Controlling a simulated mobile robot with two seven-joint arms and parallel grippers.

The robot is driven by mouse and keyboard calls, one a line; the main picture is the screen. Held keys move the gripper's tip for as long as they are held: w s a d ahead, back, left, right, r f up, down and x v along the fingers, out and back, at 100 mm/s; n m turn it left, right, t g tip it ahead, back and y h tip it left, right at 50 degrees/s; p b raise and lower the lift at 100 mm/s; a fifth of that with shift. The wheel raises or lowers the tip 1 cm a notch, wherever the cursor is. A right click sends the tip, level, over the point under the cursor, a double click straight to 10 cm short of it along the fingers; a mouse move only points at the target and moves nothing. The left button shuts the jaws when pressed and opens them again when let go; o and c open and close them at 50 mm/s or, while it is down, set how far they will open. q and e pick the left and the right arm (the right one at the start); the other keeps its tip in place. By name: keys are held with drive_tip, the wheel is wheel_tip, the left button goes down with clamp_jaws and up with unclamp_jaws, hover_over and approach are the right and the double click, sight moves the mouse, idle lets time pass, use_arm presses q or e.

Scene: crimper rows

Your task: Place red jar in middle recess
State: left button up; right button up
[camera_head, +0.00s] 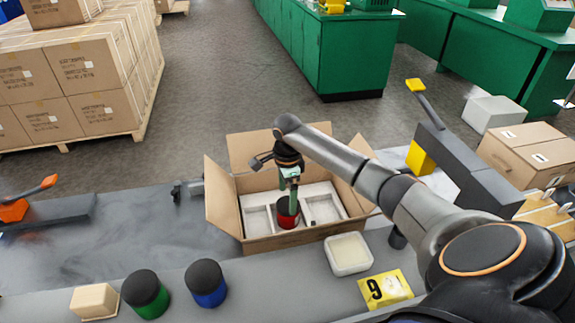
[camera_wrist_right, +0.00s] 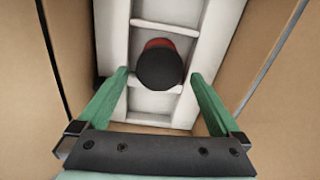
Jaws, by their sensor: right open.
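The red jar (camera_head: 287,220) with a black lid stands in the middle recess of the white insert (camera_head: 322,190) inside the open cardboard box (camera_head: 222,205). In the right wrist view the jar (camera_wrist_right: 161,66) shows mostly as its dark lid, with a red edge at the far side. My right gripper (camera_head: 291,200) is over the box, pointing down at the jar. Its green fingers (camera_wrist_right: 160,74) are open, apart on either side of the lid, with visible gaps. The jar's base is hidden. My left gripper is not in view.
A green jar (camera_head: 146,296), a blue jar (camera_head: 207,284), a cream block (camera_head: 94,301) and a white dish (camera_head: 348,254) stand in front of the box. A yellow number card (camera_head: 386,289) lies at right. The box's raised flaps surround my gripper.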

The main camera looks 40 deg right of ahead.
drive_tip(key=shift+r, duration=2.05)
